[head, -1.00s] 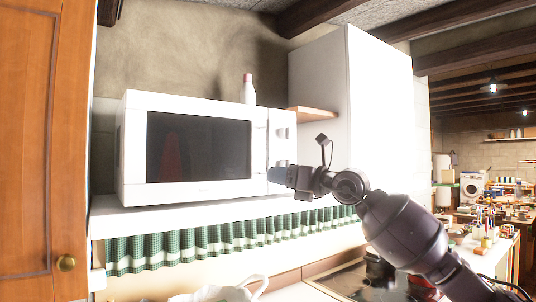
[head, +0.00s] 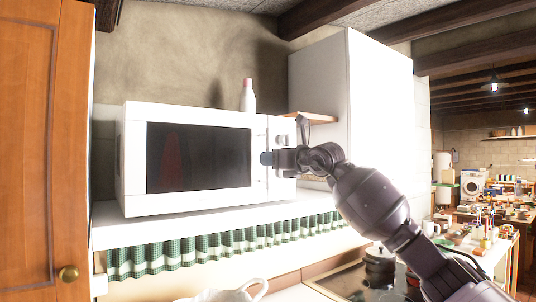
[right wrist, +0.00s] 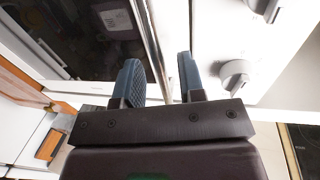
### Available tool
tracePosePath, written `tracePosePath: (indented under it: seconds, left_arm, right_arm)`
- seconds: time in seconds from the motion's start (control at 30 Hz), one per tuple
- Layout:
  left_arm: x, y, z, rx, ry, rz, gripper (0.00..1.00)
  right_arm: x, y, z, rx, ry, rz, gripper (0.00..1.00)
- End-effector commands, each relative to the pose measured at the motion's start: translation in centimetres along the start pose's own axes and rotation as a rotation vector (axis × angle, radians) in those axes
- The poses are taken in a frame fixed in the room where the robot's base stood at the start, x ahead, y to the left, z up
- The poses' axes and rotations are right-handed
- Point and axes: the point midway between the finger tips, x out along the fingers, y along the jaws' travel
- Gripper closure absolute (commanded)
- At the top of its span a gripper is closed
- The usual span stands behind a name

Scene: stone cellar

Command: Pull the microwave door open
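The white microwave (head: 133,160) stands on a white shelf with its dark-windowed door (head: 198,155) shut. The door handle (head: 260,134) is a thin upright bar at the door's right edge, left of the knobs. My right gripper (head: 266,158) is at the handle's lower half and hides part of it. In the right wrist view, the blue fingers of my right gripper (right wrist: 159,78) are apart, and the handle (right wrist: 154,45) runs between them. I cannot tell whether either finger touches it. My left gripper is not in view.
A white bottle (head: 248,97) with a pink cap stands on top of the microwave. A green checked curtain (head: 215,243) hangs below the shelf (head: 110,230). A wooden door (head: 30,140) stands at the left, and a tall white cabinet (head: 380,110) at the right.

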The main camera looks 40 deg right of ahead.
Motion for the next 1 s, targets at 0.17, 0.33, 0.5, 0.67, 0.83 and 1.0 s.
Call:
tracePosePath:
  seconds: [0.17,0.33,0.5,0.67,0.83,1.0]
  left_arm:
    - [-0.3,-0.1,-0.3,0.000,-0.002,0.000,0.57]
    - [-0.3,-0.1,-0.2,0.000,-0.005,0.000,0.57]
    - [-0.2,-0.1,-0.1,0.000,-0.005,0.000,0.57]
    - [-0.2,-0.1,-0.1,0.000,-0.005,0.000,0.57]
    - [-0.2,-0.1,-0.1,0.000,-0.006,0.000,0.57]
    - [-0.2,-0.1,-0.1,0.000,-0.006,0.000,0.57]
  right_arm:
    - [1.5,0.0,0.1,0.002,0.000,0.000,0.64]
    - [1.9,0.0,-0.1,0.000,0.001,0.000,0.64]
    - [1.9,0.0,-0.1,0.000,0.001,0.000,0.64]
    - [1.9,0.0,-0.1,0.000,0.001,0.000,0.85]
    - [1.9,0.0,-0.1,0.001,0.001,0.000,1.00]
    - [1.9,0.0,-0.1,0.001,0.001,0.000,1.00]
